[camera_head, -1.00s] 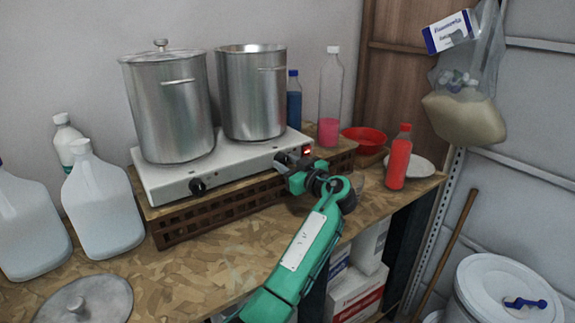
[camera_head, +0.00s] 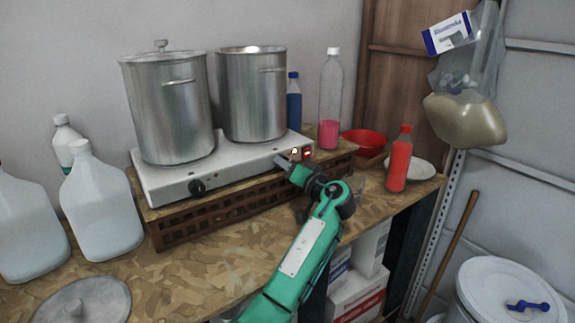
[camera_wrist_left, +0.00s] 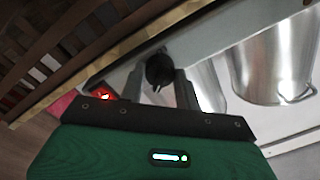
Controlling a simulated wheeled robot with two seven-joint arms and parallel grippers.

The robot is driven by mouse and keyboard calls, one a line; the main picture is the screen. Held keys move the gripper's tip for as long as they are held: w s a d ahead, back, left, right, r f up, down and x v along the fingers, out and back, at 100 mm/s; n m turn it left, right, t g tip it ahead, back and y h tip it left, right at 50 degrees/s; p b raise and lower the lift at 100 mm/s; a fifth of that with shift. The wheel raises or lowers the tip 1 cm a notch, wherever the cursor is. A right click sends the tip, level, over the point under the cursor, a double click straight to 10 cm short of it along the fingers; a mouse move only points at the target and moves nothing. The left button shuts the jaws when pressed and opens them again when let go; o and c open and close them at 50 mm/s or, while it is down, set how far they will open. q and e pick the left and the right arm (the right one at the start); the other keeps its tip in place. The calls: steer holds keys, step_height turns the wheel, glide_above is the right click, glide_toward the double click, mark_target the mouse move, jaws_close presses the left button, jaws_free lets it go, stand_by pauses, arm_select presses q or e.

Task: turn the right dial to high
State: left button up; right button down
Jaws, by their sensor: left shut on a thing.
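The white two-burner hot plate (camera_head: 231,170) stands on a wooden crate. Its left dial (camera_head: 197,187) is black and sits on the front face. My left gripper (camera_head: 282,161) is at the right end of that face and covers the right dial in the head view. In the left wrist view the black right dial (camera_wrist_left: 160,69) sits between the two fingers of my left gripper (camera_wrist_left: 160,82), which is shut on it. A small amber light (camera_head: 294,152) glows beside the red lit switch (camera_head: 307,153). My right gripper is not in view.
Two steel pots, the left one lidded (camera_head: 170,110) and the right one open (camera_head: 252,95), stand on the hot plate. A red bottle (camera_head: 399,163) and a red bowl (camera_head: 364,140) are to the right. White jugs (camera_head: 100,205) stand at left.

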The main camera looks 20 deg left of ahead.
arm_select(q)
steer(key=shift+m+p, duration=0.6)
steer(key=shift+m, duration=1.4)
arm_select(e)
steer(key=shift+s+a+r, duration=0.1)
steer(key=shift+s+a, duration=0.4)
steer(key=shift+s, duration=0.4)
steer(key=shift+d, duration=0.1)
arm_select(q)
steer(key=o, duration=0.8)
steer(key=shift+o, duration=0.9)
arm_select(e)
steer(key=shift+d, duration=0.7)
arm_select(q)
steer(key=shift+f, duration=0.1)
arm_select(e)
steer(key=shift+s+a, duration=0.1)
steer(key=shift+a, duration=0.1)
